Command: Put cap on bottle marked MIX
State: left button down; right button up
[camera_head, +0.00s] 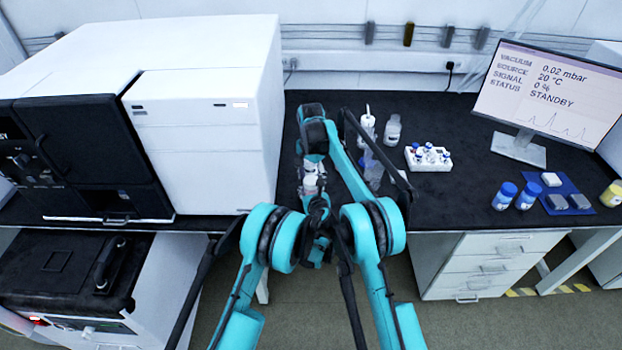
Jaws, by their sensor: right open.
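My right gripper (312,182) is open, low over the bench at the end of the teal arm that folds back toward me. Pale shapes show around it, and I cannot tell which are bottle, cap or gripper parts. My left arm comes in from the left and ends among dark links near the middle; I cannot make out its fingers. Clear bottles (373,170) stand just right of my right forearm, partly hidden. A white-capped clear bottle (392,130) stands behind them. No MIX mark or loose cap is readable at this size.
A white rack (430,166) holds several blue-capped vials. Two blue-capped bottles (505,197) stand by a blue mat (568,183) with small blocks. A wash bottle (367,128), a monitor (545,92) and a yellow-capped jar (612,195) are around. A large white instrument (205,130) blocks the left.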

jog(key=shift+s+r, duration=0.1)
jog(key=shift+r, duration=2.2)
jog(key=shift+c, duration=0.4)
jog(key=n, duration=0.3)
jog(key=shift+r+n, duration=0.3)
jog(key=shift+r, duration=0.05)
jog(key=n, duration=0.2)
jog(key=r+n, duration=0.1)
jog(key=n, duration=0.5)
jog(key=shift+r+n, duration=0.4)
jog(key=n, duration=0.2)
jog(key=r+n, duration=0.1)
jog(key=n, duration=0.1)
jog(key=shift+n, duration=0.3)
jog(key=shift+f, duration=0.15)
jog(key=shift+f, duration=3.95)
